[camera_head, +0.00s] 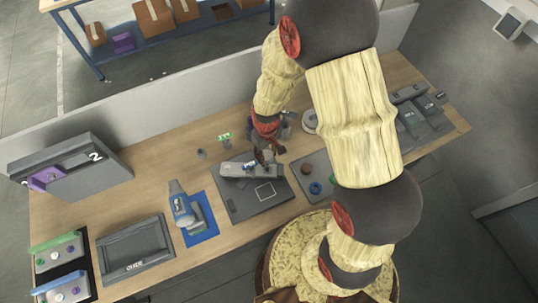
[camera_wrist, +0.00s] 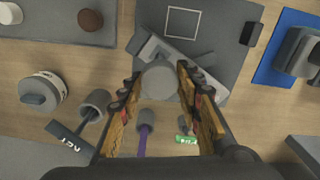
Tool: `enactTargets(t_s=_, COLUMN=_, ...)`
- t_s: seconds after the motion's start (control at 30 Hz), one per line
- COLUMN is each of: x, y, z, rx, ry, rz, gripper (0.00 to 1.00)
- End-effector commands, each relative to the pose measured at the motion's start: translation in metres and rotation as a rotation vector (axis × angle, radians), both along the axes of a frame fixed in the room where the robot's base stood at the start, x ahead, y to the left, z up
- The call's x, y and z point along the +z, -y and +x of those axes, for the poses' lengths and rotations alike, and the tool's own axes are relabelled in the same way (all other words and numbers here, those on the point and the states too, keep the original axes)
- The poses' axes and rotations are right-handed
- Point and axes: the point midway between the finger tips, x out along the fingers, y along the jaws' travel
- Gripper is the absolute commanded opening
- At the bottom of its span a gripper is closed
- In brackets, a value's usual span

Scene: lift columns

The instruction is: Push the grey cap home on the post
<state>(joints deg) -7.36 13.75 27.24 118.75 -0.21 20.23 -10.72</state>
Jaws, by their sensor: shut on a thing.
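My gripper (camera_head: 264,152) reaches down over a long grey piece (camera_head: 240,170) lying on a dark mat (camera_head: 246,206). In the wrist view the two fingers (camera_wrist: 157,84) are closed around a round grey cap (camera_wrist: 160,77), seen from above. The cap sits over the grey piece (camera_wrist: 205,82), which passes beneath the fingertips at a slant. The post under the cap is hidden, so I cannot tell how far down the cap sits.
A blue-grey device (camera_head: 184,206) stands on a blue mat left of the dark mat. A second mat (camera_head: 300,168) with round pieces lies to the right. A grey tray (camera_head: 135,249) and a large box (camera_head: 80,180) stand further left. A low wall (camera_head: 190,92) runs behind.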

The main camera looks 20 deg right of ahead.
Motion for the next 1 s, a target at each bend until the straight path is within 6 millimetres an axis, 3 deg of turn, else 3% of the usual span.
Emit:
enactTargets(t_s=0.57, x=-0.051, y=0.0, z=-0.001, rx=-0.002, ry=-0.001, rz=0.0, gripper=0.11)
enactTargets(t_s=1.0, x=-0.049, y=0.0, z=-0.001, rx=-0.002, ry=0.0, rz=0.0, gripper=0.11)
